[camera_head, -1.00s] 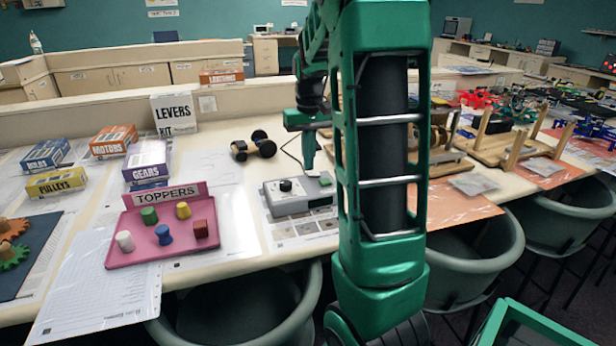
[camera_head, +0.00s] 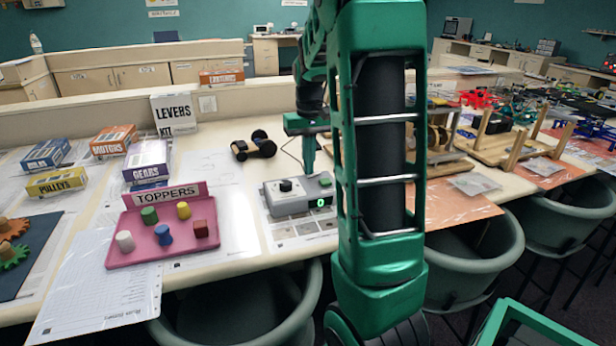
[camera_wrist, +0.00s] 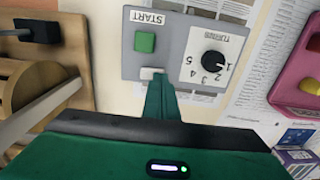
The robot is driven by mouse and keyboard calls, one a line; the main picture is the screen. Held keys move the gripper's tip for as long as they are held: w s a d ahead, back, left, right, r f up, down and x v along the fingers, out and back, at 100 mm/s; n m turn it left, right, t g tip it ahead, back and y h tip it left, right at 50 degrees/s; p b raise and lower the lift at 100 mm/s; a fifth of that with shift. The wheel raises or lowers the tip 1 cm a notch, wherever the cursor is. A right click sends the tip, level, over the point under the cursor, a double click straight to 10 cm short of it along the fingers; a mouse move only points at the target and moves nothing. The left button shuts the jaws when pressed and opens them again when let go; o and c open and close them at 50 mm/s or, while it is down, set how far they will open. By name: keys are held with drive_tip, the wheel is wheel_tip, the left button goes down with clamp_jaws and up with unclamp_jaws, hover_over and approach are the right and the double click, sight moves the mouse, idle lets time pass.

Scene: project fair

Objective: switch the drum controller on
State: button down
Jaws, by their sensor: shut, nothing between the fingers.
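The drum controller (camera_head: 290,208) is a grey box on the bench, left of my arm. Its small display (camera_head: 321,203) is lit with a green "0". In the wrist view, the controller (camera_wrist: 178,45) has a green START button (camera_wrist: 145,42), a black numbered knob (camera_wrist: 213,65) pointing near "1", and a small pale switch (camera_wrist: 152,73) at its edge. My gripper (camera_wrist: 160,88) is shut and empty, its tip right at the pale switch; I cannot tell whether they touch. In the head view, my gripper (camera_head: 308,168) is just behind the controller.
A pink toppers tray (camera_head: 120,248) with coloured pegs stands to the left. A small black-wheeled vehicle (camera_head: 254,146) sits behind the controller. A wooden drum rig (camera_wrist: 35,90) stands close beside the controller in the wrist view. Chairs line the bench front.

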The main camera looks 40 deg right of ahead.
drive_tip(key=shift+r, duration=0.1)
wheel_tip(320, 180, up, 7)
idle(0.8)
drive_tip(key=shift+s, duration=0.15)
idle(0.4)
drive_tip(key=s+a+f, duration=0.3)
drive_tip(key=s+a, duration=0.2)
drive_tip(key=s, duration=0.3)
drive_tip(key=s+a+f, duration=0.3)
drive_tip(key=s+a, duration=0.2)
drive_tip(key=s, duration=0.3)
drive_tip(key=s+a+f+m, duration=0.1)
drive_tip(key=s+a+f, duration=0.1)
drive_tip(key=s+a, duration=0.3)
drive_tip(key=s, duration=0.3)
drive_tip(key=shift+f, duration=0.4)
drive_tip(key=shift+a, duration=0.1)
drive_tip(key=shift+w+f, duration=0.25)
drive_tip(key=shift+w, duration=0.3)
